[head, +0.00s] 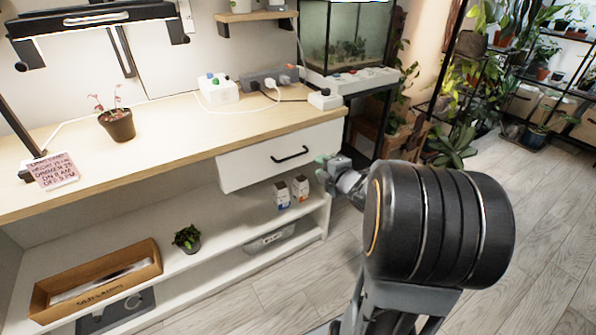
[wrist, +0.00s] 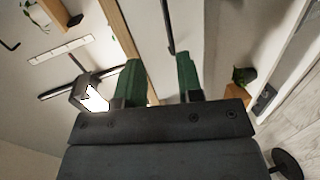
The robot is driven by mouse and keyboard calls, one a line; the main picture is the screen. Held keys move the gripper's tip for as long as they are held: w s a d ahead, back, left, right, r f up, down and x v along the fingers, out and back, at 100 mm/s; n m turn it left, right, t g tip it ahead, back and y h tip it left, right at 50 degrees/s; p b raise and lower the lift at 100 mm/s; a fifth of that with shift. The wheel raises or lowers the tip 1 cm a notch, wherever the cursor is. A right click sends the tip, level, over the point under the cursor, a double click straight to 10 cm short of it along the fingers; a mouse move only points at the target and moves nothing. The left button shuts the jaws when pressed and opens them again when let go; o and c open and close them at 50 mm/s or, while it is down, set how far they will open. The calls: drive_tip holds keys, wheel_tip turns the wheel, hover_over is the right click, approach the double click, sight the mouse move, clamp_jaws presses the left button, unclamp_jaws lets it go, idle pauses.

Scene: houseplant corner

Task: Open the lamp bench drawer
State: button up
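The lamp bench (head: 160,145) has a white drawer (head: 245,172) under the right part of its wooden top. The drawer front looks closed or nearly so. A black bar handle (head: 291,155) is on the drawer front. My gripper (head: 327,172), with green fingertips, is to the right of the handle and a little lower in the head view. In the wrist view my gripper (wrist: 160,75) is open, its green fingers apart with nothing held. The dark handle (wrist: 167,28) lies beyond the fingertips, lined up with the gap between them. I see no contact.
Two small boxes (head: 300,188) and a grey bin (head: 268,240) are on shelves below the drawer. A plant (head: 187,238) and a cardboard box (head: 95,285) are further left. A glass tank (head: 345,40) stands behind right. The floor in front (head: 290,290) is clear.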

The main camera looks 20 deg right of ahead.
sight(299, 155)
drive_tip(key=shift+n+y, duration=0.5)
drive_tip(key=b+x, duration=0.1)
drive_tip(key=x, duration=0.3)
drive_tip(key=b+x, duration=0.1)
drive_tip(key=x, duration=0.4)
drive_tip(key=f+b+x, duration=0.1)
drive_tip(key=b+x, duration=0.1)
drive_tip(key=x, duration=0.3)
drive_tip(key=shift+s, duration=0.15)
drive_tip(key=shift+d, duration=0.1)
clamp_jaws()
